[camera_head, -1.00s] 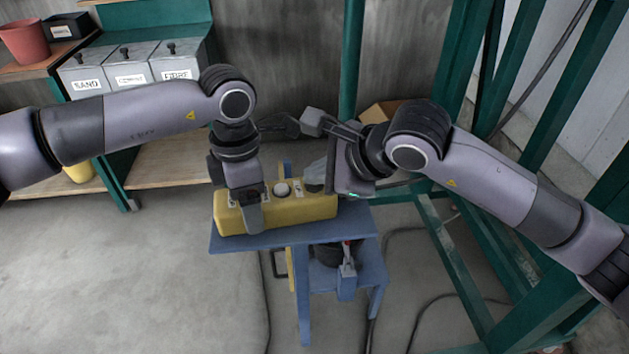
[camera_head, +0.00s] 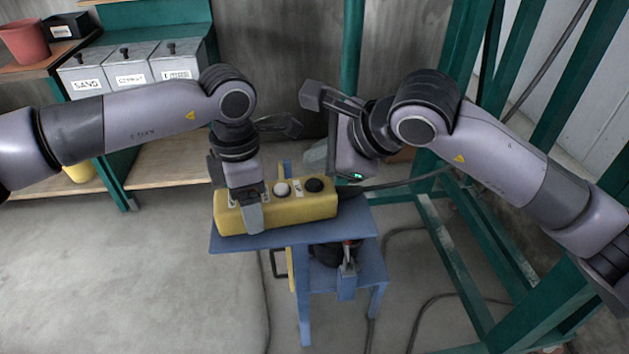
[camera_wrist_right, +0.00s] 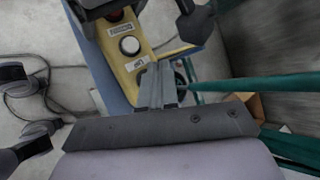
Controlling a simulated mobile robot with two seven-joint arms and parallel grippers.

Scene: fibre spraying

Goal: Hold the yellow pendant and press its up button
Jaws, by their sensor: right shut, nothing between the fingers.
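The yellow pendant (camera_head: 290,208) lies on a small blue stand (camera_head: 345,225). It has a white button (camera_head: 282,189) and a black button (camera_head: 314,185) on top. My left gripper (camera_head: 250,210) straddles its left end and is shut on it; the far finger is hidden. My right gripper (camera_head: 316,165) is shut and empty, above the pendant's right end and apart from it. In the right wrist view its fingers (camera_wrist_right: 157,85) hide the pendant's end beyond the label marked UP (camera_wrist_right: 137,64). The white button (camera_wrist_right: 129,45) shows beside that label.
Green frame posts (camera_head: 455,250) stand at the right. A shelf with labelled grey bins (camera_head: 130,75) stands at the back left. A cable (camera_head: 400,184) runs right from the pendant. A dark pot (camera_head: 330,254) sits on the stand's lower shelf. Open floor lies at the left.

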